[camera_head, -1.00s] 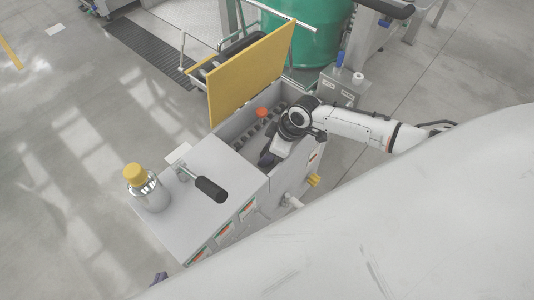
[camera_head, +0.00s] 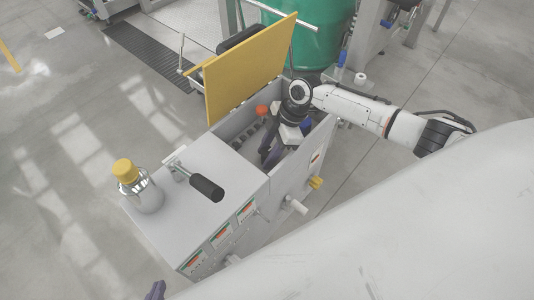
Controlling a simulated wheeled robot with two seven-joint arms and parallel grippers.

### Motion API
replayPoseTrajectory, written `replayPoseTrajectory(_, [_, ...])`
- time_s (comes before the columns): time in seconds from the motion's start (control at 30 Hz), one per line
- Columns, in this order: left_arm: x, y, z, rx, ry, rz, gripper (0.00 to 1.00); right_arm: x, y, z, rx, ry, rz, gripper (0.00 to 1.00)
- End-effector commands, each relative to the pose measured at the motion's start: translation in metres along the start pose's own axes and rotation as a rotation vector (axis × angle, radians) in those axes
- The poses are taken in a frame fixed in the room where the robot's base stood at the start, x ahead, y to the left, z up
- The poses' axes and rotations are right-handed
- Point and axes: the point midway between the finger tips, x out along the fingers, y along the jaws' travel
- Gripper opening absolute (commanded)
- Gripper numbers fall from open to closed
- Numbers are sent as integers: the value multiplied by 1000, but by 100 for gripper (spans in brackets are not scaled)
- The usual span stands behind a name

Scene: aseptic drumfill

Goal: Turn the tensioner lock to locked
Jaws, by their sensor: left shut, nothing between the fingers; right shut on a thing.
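A grey machine cabinet (camera_head: 215,222) has an open compartment under a raised yellow lid (camera_head: 250,68). An orange-red knob (camera_head: 262,110) shows inside, beside a row of dark rollers. My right gripper (camera_head: 270,153) reaches down into the compartment from the right, in front of the knob and apart from it in the picture. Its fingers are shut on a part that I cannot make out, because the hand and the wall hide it. I cannot tell which part is the tensioner lock. Only a purple tip of my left gripper (camera_head: 155,290) shows at the bottom edge; it is shut and empty.
A lever with a black grip (camera_head: 206,187) and a yellow-capped bottle (camera_head: 138,188) stand on the cabinet top. A white knob (camera_head: 297,205) and a yellow part (camera_head: 315,183) stick out of its right side. A green drum (camera_head: 315,35) stands behind.

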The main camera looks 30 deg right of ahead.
Motion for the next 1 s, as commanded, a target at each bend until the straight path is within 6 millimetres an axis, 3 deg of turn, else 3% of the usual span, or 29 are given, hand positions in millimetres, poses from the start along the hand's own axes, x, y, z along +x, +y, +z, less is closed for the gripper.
replayPoseTrajectory(0.37, [1,-1,-2,2,3,-1,0,0,-1,0,-6,-1,-4,12])
replayPoseTrajectory(0.4, [1,-1,-2,2,4,-1,0,0,-1,0,-6,-1,-4,39])
replayPoseTrajectory(0.5, [1,-1,-2,2,5,-2,0,0,-1,0,-6,-1,-3,52])
replayPoseTrajectory(0.8, [0,-1,-3,2,6,-2,0,-2,0,0,-4,-1,-2,52])
replayPoseTrajectory(1.0, [-4,-1,-7,4,5,-3,0,-30,0,0,-6,-2,1,52])
